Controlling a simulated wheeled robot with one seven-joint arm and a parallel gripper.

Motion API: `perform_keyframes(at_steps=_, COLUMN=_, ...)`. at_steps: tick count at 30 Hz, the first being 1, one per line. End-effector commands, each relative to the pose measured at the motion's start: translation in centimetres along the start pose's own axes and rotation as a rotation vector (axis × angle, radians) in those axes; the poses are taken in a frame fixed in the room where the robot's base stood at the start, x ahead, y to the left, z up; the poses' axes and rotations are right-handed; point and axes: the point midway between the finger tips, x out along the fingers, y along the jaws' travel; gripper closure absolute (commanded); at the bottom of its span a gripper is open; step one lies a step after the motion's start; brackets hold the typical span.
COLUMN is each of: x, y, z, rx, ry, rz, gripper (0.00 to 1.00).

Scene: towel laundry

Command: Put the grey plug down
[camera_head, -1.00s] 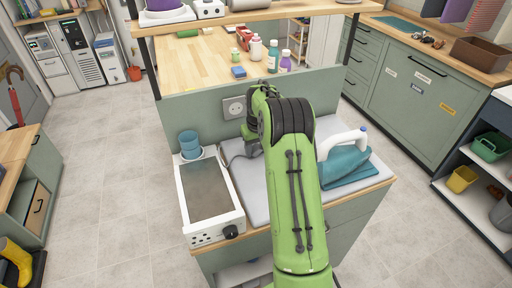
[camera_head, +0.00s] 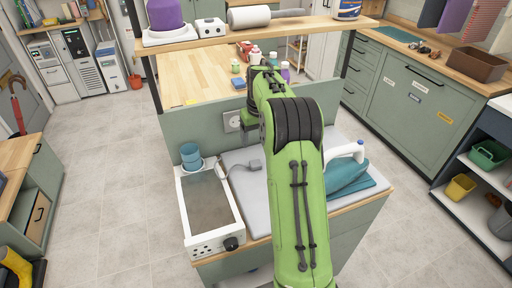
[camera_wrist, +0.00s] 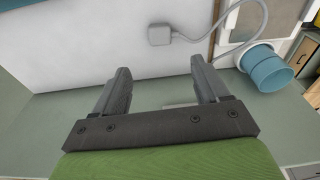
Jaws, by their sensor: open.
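The grey plug (camera_head: 254,164) lies on the light grey ironing pad (camera_head: 240,158), with its cord running left towards the white hot-plate unit. The wrist view shows the plug (camera_wrist: 160,34) beyond my fingertips, apart from them, with its cord curving to the right. My gripper (camera_wrist: 160,68) is open, with nothing between its two dark fingers. In the head view my green arm hides most of the gripper, which is near the wall socket (camera_head: 232,121) on the green panel.
The white unit (camera_head: 189,223) with a knob and a blue cup (camera_head: 191,158) stand left of the pad. A teal-and-white iron (camera_head: 345,172) sits right of my arm. A shelf (camera_head: 215,38) with several items runs above the panel.

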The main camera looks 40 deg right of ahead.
Motion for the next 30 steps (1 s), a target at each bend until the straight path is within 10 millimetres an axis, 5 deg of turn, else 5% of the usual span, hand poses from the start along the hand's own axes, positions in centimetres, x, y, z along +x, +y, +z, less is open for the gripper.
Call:
perform_keyframes(at_steps=8, x=-1.8, y=-0.2, z=0.1, rx=-0.002, ry=0.002, rz=0.001, gripper=0.26)
perform_keyframes(at_steps=13, x=-6.7, y=-4.3, z=2.5, rx=-0.045, ry=0.053, rz=0.02, gripper=0.26)
perform_keyframes(at_steps=21, x=-14.6, y=-12.4, z=13.7, rx=-0.125, ry=0.187, rz=0.028, gripper=0.26)
perform_keyframes(at_steps=26, x=-15.7, y=-15.0, z=21.8, rx=-0.163, ry=0.27, rz=0.002, gripper=0.26)
perform_keyframes(at_steps=30, x=-14.6, y=-16.0, z=28.1, rx=-0.191, ry=0.333, rz=-0.035, gripper=0.26)
